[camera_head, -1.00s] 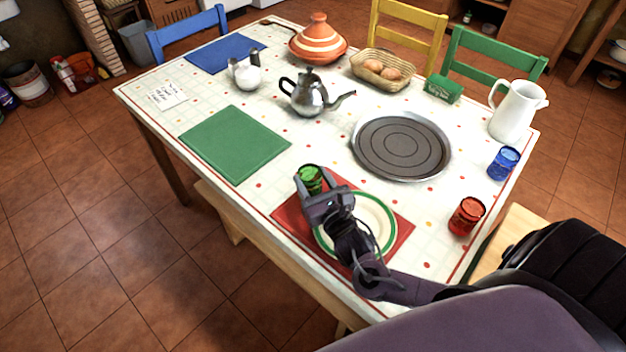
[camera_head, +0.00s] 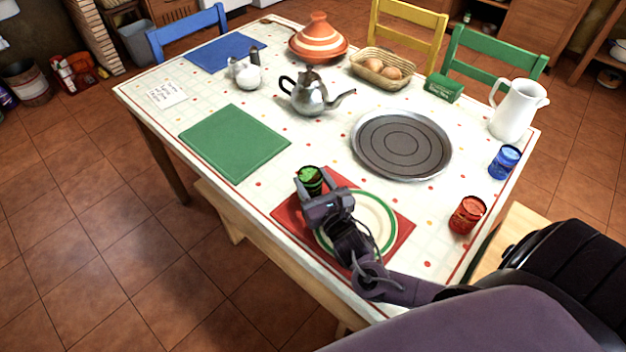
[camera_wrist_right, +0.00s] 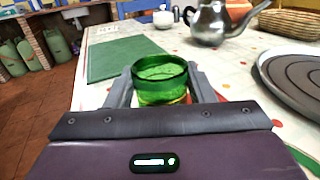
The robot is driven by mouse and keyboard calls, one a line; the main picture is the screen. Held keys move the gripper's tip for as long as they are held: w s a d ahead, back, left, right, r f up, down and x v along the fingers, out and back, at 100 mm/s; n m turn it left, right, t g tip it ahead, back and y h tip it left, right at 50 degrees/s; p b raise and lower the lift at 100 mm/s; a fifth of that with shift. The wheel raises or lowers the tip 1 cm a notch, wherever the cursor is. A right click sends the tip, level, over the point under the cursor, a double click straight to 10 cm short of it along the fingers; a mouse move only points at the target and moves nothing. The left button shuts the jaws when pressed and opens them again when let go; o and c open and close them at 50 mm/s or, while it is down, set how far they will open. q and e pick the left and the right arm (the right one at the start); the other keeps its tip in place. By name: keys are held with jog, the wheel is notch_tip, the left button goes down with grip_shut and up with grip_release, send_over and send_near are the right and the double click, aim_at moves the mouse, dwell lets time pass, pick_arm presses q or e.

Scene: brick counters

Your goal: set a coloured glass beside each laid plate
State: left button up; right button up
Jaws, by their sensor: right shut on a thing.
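My right gripper (camera_head: 311,190) is shut on a green glass (camera_head: 313,177), upright at the far left part of the red mat (camera_head: 290,217). In the right wrist view the green glass (camera_wrist_right: 160,80) sits between both fingers. Whether its base touches the mat is hidden. A white plate with a green rim (camera_head: 385,222) lies on the red mat, partly hidden by my right arm. A red glass (camera_head: 467,214) and a blue glass (camera_head: 504,161) stand near the table's right edge. My left gripper is not in view.
A round metal tray (camera_head: 402,146) lies right of centre. A green mat (camera_head: 235,143) and a blue mat (camera_head: 222,53) are bare. A teapot (camera_head: 310,95), bread basket (camera_head: 383,68), tagine (camera_head: 318,40) and white jug (camera_head: 516,110) stand farther back.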

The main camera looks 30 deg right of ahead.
jog(key=o, duration=1.2)
jog(key=shift+s, duration=0.15)
jog(key=s, duration=0.7)
jog(key=shift+s+a, duration=0.2)
jog(key=shift+s, duration=0.1)
